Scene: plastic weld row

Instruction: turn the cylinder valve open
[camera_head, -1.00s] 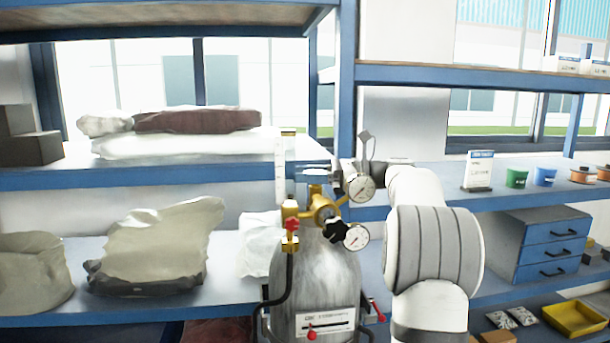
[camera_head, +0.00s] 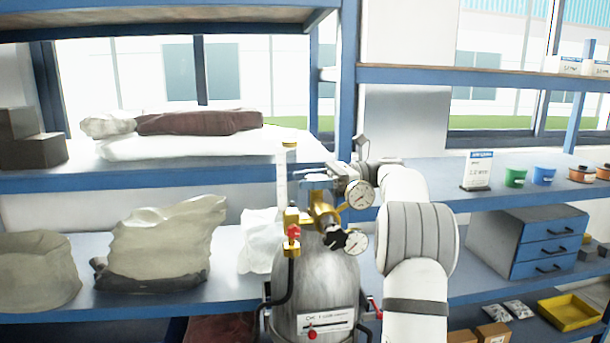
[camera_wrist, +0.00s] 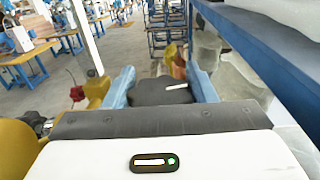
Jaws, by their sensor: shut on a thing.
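The grey gas cylinder (camera_head: 318,275) stands upright in front of the shelves, with a brass valve and regulator (camera_head: 323,210) on top. Two round gauges (camera_head: 361,194), a black star knob (camera_head: 336,237) and a red knob (camera_head: 293,233) sit around it. My gripper (camera_head: 318,180) is at the top of the brass fitting, coming in from the right; its fingertips are hard to see there. In the wrist view its two blue fingers (camera_wrist: 161,88) stand on either side of the dark valve handwheel (camera_wrist: 165,92), which bears a white mark, and are shut on it. The wheel's underside is hidden.
A clear flow tube (camera_head: 285,175) with a yellow cap stands close left of the valve. A black hose (camera_head: 288,285) runs down the cylinder. Blue shelves (camera_head: 160,182) with wrapped bundles are behind. A blue drawer unit (camera_head: 548,245) and yellow tray (camera_head: 570,313) lie to the right.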

